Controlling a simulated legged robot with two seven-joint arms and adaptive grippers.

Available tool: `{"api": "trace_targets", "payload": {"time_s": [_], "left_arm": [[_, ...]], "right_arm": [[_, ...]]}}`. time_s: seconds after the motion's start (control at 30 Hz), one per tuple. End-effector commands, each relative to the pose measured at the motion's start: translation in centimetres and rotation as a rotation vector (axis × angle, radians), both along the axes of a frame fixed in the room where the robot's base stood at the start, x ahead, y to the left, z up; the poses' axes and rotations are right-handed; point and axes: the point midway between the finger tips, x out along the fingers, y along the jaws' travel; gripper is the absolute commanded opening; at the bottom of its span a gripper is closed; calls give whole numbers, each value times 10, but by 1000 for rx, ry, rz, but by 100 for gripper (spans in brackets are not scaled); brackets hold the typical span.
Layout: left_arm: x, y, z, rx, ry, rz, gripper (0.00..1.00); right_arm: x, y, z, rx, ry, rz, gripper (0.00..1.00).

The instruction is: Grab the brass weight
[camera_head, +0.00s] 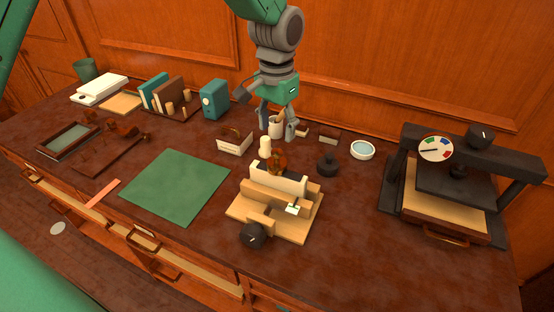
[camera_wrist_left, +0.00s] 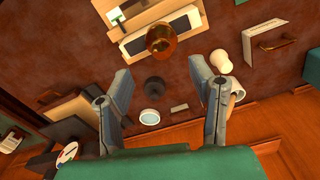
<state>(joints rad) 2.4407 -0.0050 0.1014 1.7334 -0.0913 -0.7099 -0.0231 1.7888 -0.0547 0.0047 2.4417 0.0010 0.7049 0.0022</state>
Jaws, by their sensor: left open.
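A rounded, shiny brass-brown weight (camera_head: 277,161) stands at the back of a wooden clamp fixture, by its pale block, in the head view. It also shows in the left wrist view (camera_wrist_left: 162,40), beyond the fingertips. My left gripper (camera_head: 277,122) is open and points down over the back of the desk, behind the brass weight and apart from it. In the left wrist view its two fingers (camera_wrist_left: 160,75) are spread with nothing held between them. The foot of the weight is partly hidden by the fixture in the head view. My right gripper is not in view.
A white cup (camera_head: 275,127) is close to my left fingers. A white bottle-shaped piece (camera_head: 265,146) stands beside the weight. A black knobbed piece (camera_head: 327,164) and white bowl (camera_head: 362,150) lie to the right, before a dark press (camera_head: 455,180). A green mat (camera_head: 175,185) lies left.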

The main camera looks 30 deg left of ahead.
Motion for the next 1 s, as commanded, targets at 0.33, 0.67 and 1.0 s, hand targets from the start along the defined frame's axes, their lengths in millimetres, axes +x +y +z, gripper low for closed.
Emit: {"api": "trace_targets", "payload": {"time_s": [0.33,0.67,1.0], "left_arm": [[-1,-1,-33,2,2,0,50],[0,3,-76,1,1,0,50],[-1,3,-77,1,-1,0,18]], "right_arm": [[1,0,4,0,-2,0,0],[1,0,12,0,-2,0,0],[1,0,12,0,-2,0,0]]}}
